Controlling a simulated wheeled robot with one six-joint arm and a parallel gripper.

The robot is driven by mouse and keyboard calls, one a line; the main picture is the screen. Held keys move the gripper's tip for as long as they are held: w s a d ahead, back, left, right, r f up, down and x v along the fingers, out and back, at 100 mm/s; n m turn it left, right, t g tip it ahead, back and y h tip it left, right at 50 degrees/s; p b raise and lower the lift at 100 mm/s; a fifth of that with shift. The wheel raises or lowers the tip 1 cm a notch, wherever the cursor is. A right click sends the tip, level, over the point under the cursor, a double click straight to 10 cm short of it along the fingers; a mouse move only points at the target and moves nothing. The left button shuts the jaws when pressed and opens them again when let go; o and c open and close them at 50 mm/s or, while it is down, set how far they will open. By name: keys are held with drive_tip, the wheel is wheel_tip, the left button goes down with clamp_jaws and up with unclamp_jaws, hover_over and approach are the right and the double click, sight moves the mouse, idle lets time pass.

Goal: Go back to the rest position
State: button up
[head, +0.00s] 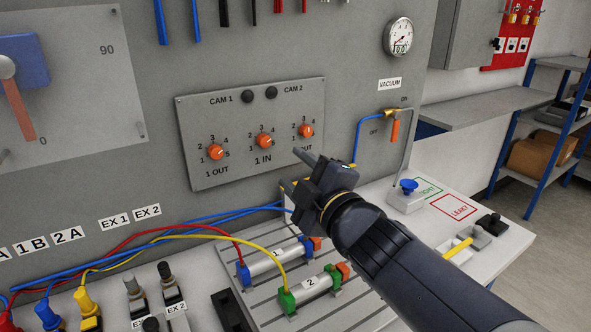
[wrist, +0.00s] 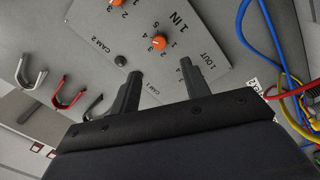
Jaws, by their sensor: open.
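My gripper (head: 297,172) is open and empty. In the head view it is in front of the lower right part of the grey cam panel (head: 200,128), its fingers toward the panel, and it hides part of the right "OUT" label. In the wrist view both fingers of my gripper (wrist: 160,78) stand apart with the cam panel (wrist: 150,50) behind them and nothing between them. The panel carries several orange knobs, among them the middle "1 IN" knob (head: 264,141). I cannot tell whether a fingertip touches the panel.
Two cylinders with hoses, one blue-ended (head: 270,264) and one green-ended (head: 310,284), lie on the slotted bench below my arm. A vacuum valve with an orange lever (head: 395,130), a blue suction cup (head: 408,187) and a yellow-handled item (head: 458,250) are to the right.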

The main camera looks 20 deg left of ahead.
sight(266, 143)
drive_tip(key=shift+w+a, duration=0.1)
drive_tip(key=shift+w, duration=0.05)
drive_tip(key=x, duration=1)
drive_tip(key=shift+w+a, duration=0.15)
drive_tip(key=shift+a, duration=0.1)
